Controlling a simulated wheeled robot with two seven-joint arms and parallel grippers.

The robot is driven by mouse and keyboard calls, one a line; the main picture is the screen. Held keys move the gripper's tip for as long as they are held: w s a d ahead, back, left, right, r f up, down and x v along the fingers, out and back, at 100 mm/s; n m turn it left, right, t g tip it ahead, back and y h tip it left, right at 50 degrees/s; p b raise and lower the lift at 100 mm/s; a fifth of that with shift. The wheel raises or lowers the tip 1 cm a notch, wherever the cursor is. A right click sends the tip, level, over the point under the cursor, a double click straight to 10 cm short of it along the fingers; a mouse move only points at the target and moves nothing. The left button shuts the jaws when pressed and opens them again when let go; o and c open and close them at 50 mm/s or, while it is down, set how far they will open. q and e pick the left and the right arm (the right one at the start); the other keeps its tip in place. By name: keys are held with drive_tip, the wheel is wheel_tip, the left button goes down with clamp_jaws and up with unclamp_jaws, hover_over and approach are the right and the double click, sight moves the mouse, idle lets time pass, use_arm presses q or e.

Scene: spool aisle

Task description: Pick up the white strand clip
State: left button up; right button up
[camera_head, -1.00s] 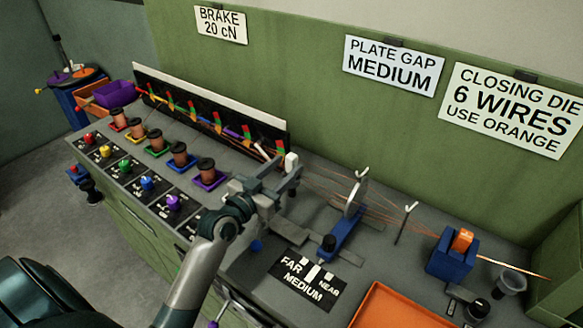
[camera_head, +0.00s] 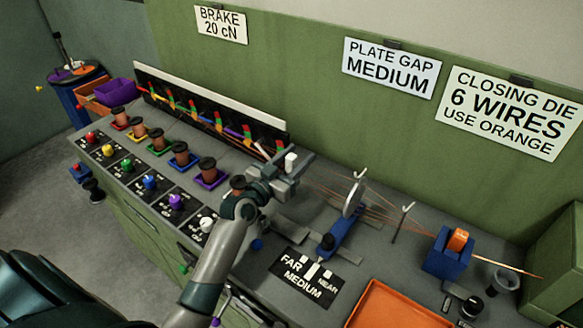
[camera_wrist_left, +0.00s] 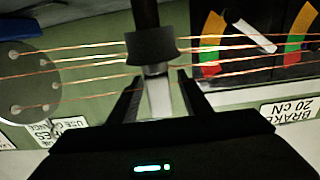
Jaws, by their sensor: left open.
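The white strand clip (camera_head: 290,160) shows in the head view as a small pale upright piece at my left gripper, near the back of the bench. In the left wrist view, a whitish piece (camera_wrist_left: 160,97) that looks like the clip stands between my two fingers, beside the collar of a dark post (camera_wrist_left: 150,45). My left gripper (camera_head: 296,170) is open, with its fingers on either side of the piece. In the left wrist view its fingers (camera_wrist_left: 158,95) appear apart from it, with gaps on both sides. My right gripper is not in view.
Copper wires (camera_wrist_left: 80,62) run past the post towards a round guide plate (camera_head: 353,197). A black panel with coloured gauges (camera_head: 205,112) stands behind. Copper spools (camera_head: 180,155) line the left of the bench. A blue die block (camera_head: 447,255) and an orange tray (camera_head: 385,310) are right.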

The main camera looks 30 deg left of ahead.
use_arm(q)
drive_tip(key=shift+w, duration=0.55)
clamp_jaws()
drive_tip(key=shift+r, duration=0.1)
drive_tip(key=s+d+r+b, duration=0.2)
drive_tip(key=s+d+r, duration=0.2)
drive_tip(key=d+r, duration=0.6)
drive_tip(key=shift+s+d+r, duration=0.4)
